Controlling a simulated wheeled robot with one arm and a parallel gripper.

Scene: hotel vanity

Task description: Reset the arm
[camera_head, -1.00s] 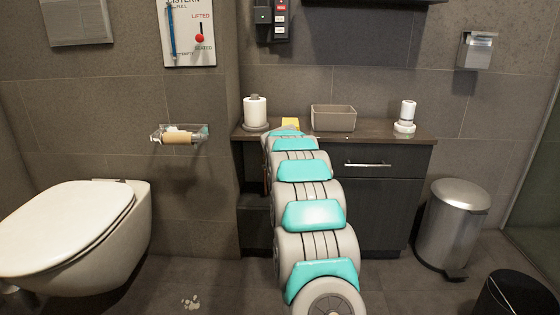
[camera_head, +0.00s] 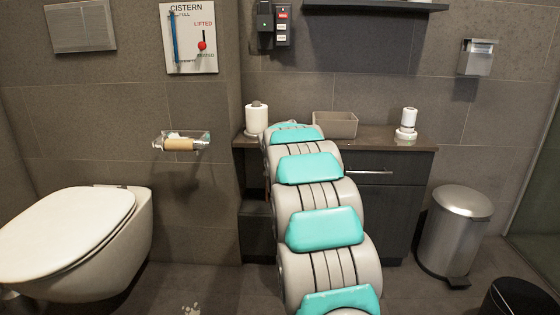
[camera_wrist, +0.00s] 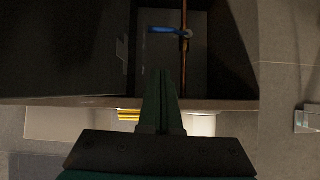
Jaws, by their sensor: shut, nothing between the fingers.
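My arm (camera_head: 322,222), grey with teal pads, reaches from the bottom of the head view to the left part of the vanity. Its far end hides my gripper there. In the wrist view my gripper (camera_wrist: 163,76) shows as two dark fingers lying together, shut and empty. They point across the edge of the counter (camera_wrist: 75,102) toward a dark open recess below it. This view looks upside down. A blue object (camera_wrist: 168,30) and a thin brown upright rod (camera_wrist: 184,62) show in the recess. I cannot tell how far the fingertips are from them.
On the counter (camera_head: 380,140) stand a paper roll (camera_head: 256,117), a beige basket (camera_head: 335,125) and a white bottle-like item (camera_head: 407,121). A yellow item (camera_wrist: 128,114) shows in the wrist view. The toilet (camera_head: 70,235) is left, a steel bin (camera_head: 455,230) right. Some floor is clear.

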